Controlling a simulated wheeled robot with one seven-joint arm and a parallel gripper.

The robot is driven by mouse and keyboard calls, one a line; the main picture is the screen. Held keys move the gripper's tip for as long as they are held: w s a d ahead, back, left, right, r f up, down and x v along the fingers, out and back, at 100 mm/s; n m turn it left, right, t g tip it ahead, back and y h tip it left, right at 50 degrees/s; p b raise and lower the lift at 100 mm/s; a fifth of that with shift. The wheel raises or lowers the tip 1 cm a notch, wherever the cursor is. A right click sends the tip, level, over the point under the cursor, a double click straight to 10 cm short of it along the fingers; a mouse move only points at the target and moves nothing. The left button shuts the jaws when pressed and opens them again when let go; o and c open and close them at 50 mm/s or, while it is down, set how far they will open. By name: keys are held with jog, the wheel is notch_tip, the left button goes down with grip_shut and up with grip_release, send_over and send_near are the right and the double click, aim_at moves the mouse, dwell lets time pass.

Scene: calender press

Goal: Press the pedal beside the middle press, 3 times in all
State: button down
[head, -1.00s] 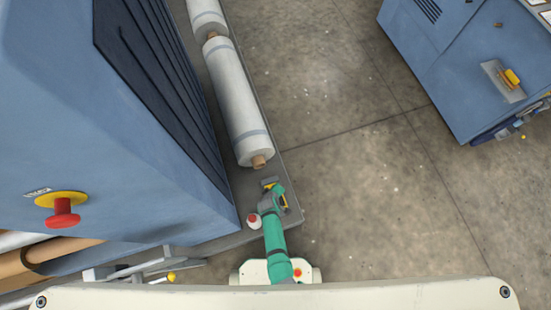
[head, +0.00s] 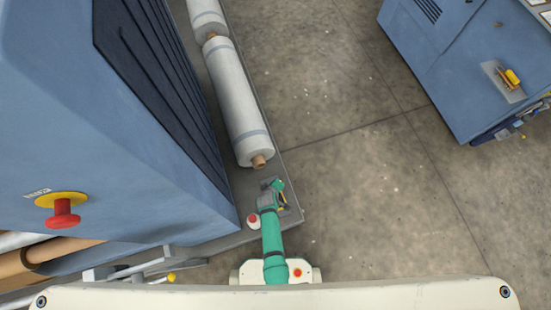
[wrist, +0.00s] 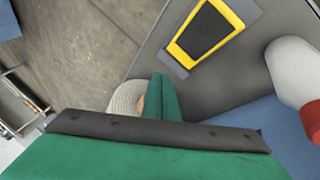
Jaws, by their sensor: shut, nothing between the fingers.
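The pedal is a black pad in a yellow frame on a grey base. It shows near the top of the wrist view (wrist: 207,34); in the head view only a yellow and dark part (head: 284,200) shows beside my wrist, the rest hidden by my arm. My gripper (head: 277,185) is over the grey platform near its corner. In the wrist view its green fingers (wrist: 160,80) are together and empty, below and left of the pedal in the picture and apart from it. The blue press (head: 130,160) stands left of the platform.
A white roll (head: 238,105) with a brown core lies on the grey platform (head: 292,217) just beyond my gripper. A white and red knob-like thing (head: 253,221) stands left of my arm. Another blue machine (head: 455,65) is at upper right. The floor (head: 350,190) between is clear.

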jog(key=shift+f, duration=0.15)
jog(key=shift+s+d+f, duration=0.15)
jog(key=shift+s+f, duration=0.3)
jog(key=shift+f, duration=0.9)
jog(key=shift+s+d+f, duration=0.1)
jog(key=shift+s+f, duration=0.3)
jog(key=shift+f, duration=0.95)
jog(key=shift+s+d+f, duration=0.15)
jog(key=shift+s+f, duration=0.3)
jog(key=shift+f, duration=0.9)
jog(key=shift+f, duration=0.4)
jog(key=shift+s+f, duration=0.25)
jog(key=shift+f, duration=0.4)
jog(key=shift+s+d+f, duration=0.2)
jog(key=shift+s+f, duration=0.05)
jog(key=shift+f, duration=0.35)
dwell(0.6)
jog(key=shift+r, duration=0.15)
jog(key=shift+w+a+r, duration=0.1)
jog(key=shift+w+r, duration=0.15)
jog(key=shift+r, duration=0.5)
jog(key=shift+w+a+r, duration=0.1)
jog(key=shift+w+r, duration=0.15)
jog(key=shift+r, duration=0.5)
